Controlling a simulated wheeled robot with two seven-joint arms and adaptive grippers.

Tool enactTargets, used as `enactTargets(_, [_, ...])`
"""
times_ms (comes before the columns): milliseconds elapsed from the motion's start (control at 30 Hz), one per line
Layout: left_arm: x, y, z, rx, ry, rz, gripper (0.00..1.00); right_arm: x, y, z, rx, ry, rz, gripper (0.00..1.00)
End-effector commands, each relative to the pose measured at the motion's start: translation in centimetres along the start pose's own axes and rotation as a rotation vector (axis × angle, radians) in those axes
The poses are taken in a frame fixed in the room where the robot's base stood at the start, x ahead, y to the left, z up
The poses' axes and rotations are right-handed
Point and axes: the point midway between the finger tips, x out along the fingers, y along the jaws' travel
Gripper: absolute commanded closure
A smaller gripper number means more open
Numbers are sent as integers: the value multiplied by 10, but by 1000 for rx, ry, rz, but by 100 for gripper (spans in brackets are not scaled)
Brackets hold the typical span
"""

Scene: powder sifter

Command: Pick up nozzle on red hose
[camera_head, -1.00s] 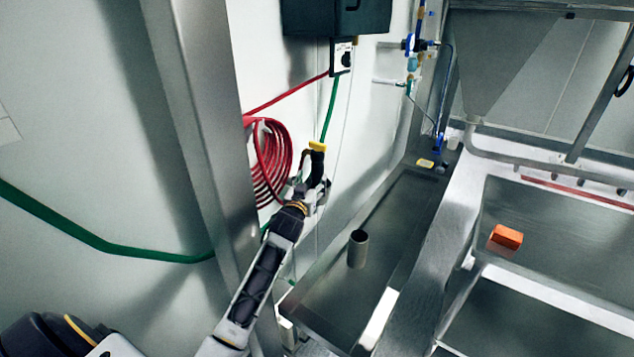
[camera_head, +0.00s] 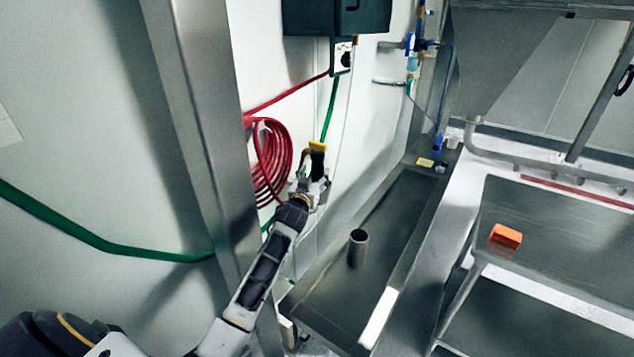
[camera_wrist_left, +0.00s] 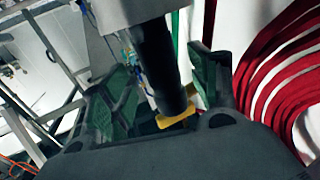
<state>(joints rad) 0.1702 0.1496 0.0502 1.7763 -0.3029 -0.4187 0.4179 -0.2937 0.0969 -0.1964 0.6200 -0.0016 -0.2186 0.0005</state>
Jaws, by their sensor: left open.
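The nozzle (camera_head: 317,160) is black with a yellow end and stands roughly upright by the wall, in front of the coiled red hose (camera_head: 270,160). My left gripper (camera_head: 312,187) is at the nozzle's lower part in the head view. In the left wrist view the black nozzle (camera_wrist_left: 160,65) with its yellow collar (camera_wrist_left: 176,120) lies between the two spread fingers of my left gripper (camera_wrist_left: 163,72). The fingers look apart from it, though contact is hard to judge. Red hose loops (camera_wrist_left: 275,75) hang to the right there. My right gripper is not in view.
A steel post (camera_head: 205,130) stands left of my forearm. A green hose (camera_head: 110,245) runs along the wall. A dark box (camera_head: 335,15) hangs above the nozzle. A steel trough (camera_head: 400,210) with an upright grey cylinder (camera_head: 357,248) and an orange block (camera_head: 506,236) are to the right.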

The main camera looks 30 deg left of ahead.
Motion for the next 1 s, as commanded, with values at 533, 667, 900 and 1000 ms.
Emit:
enactTargets(533, [40, -1, 0, 0, 0, 0, 39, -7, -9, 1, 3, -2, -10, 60])
enactTargets(667, [46, -1, 1, 1, 1, 0, 39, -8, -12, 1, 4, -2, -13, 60])
enactTargets(900, [48, -1, 1, 0, 0, 0, 39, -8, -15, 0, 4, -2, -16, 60])
enactTargets(1000, [48, -1, 1, 0, 0, 0, 39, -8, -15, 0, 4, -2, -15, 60])
